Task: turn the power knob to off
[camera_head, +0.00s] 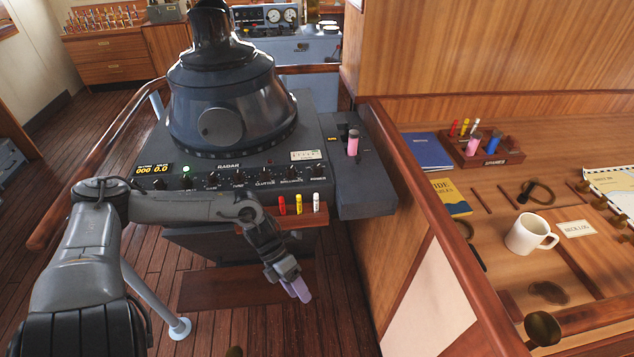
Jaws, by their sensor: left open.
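The power knob (316,170) is a small dark knob at the right end of the knob row on the radar console's front panel (230,168). A label that seems to read POWER is under it; its pointer setting is too small to tell. My left gripper (298,290) hangs below and in front of the panel, lower than the shelf of markers. Its lilac fingertips point down and to the right, apart from the knob. It is open and holds nothing that I can see. My right gripper is not in view.
A small shelf (300,217) with red, yellow and white markers juts out below the power knob. A side box with a pink-handled lever (352,143) stands right of the panel. A wooden desk (510,235) with a white mug (530,233) is farther right.

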